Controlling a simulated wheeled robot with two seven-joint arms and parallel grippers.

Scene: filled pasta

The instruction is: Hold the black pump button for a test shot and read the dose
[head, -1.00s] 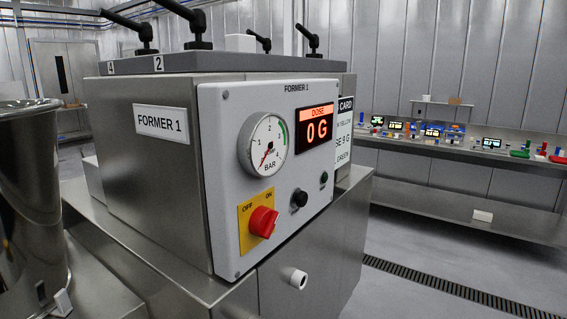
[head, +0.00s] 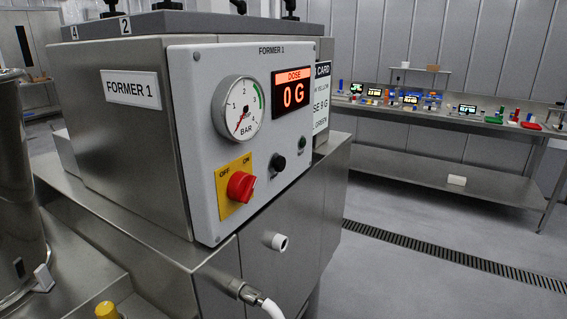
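The black pump button (head: 278,162) sits on the grey front panel (head: 206,190) of the machine labelled FORMER 1. It stands to the right of the red OFF/ON switch (head: 241,186), which is on a yellow plate. The dose display (head: 292,91) reads 0 G in lit orange-red. The pressure gauge (head: 240,106) has its red needle near the bottom of the scale. A small dark green button or lamp (head: 302,143) is right of the black button. Neither of my grippers shows in the head view.
A steel vessel (head: 15,190) stands at the left. A white hose (head: 268,305) and a yellow cap (head: 106,311) are low in front. A partly hidden card (head: 321,105) hangs behind the panel. A bench (head: 400,150) with several coloured items stands at the right, beyond open floor.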

